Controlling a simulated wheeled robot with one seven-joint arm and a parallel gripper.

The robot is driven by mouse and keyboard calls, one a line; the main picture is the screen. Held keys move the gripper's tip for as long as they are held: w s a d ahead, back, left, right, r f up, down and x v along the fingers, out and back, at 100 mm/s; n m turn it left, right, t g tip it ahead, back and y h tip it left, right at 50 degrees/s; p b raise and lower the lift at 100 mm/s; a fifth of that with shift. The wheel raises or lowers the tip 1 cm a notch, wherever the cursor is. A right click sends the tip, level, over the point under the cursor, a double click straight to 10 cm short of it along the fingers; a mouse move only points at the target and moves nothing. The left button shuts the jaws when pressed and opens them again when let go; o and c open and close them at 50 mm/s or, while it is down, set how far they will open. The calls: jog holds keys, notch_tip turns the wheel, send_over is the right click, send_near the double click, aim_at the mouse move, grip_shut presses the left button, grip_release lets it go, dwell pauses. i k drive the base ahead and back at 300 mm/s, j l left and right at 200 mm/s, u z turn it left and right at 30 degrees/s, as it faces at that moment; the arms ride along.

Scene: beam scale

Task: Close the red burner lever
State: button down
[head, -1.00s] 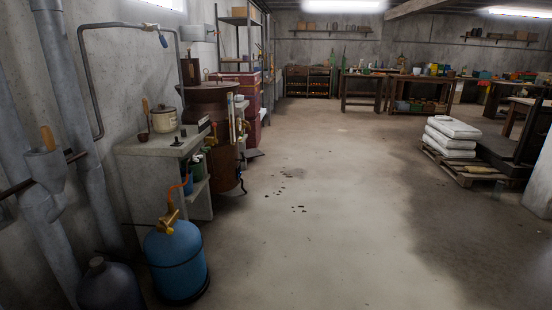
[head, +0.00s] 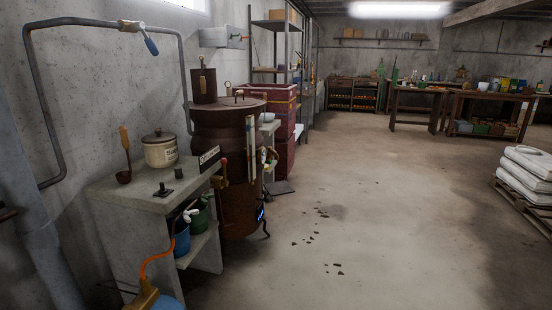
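A brown metal boiler (head: 232,196) stands behind a grey concrete counter, left of the picture's middle. A small red-tipped lever (head: 223,162) shows at the boiler's front, just right of the counter's back corner. It looks roughly upright, but it is too small to tell its exact position. A blue light shows low on the boiler (head: 261,215). My gripper is not in view.
The concrete counter (head: 125,195) holds a cream lidded pot (head: 160,150) and a ladle (head: 125,165). A brass valve (head: 148,298) with an orange hose (head: 150,262) is at the bottom edge. Open floor (head: 370,230) lies to the right; white sacks (head: 525,175) stand far right.

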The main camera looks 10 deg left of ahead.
aim_at(223, 161)
jog(key=i, duration=1.8)
jog(key=i+l+u, duration=0.1)
jog(key=i+u, duration=0.3)
jog(key=i, duration=0.15)
jog(key=i+l+u, duration=0.25)
jog(key=i+u, duration=0.15)
jog(key=i+l+u, duration=0.4)
jog(key=i+l, duration=0.05)
jog(key=i, duration=0.1)
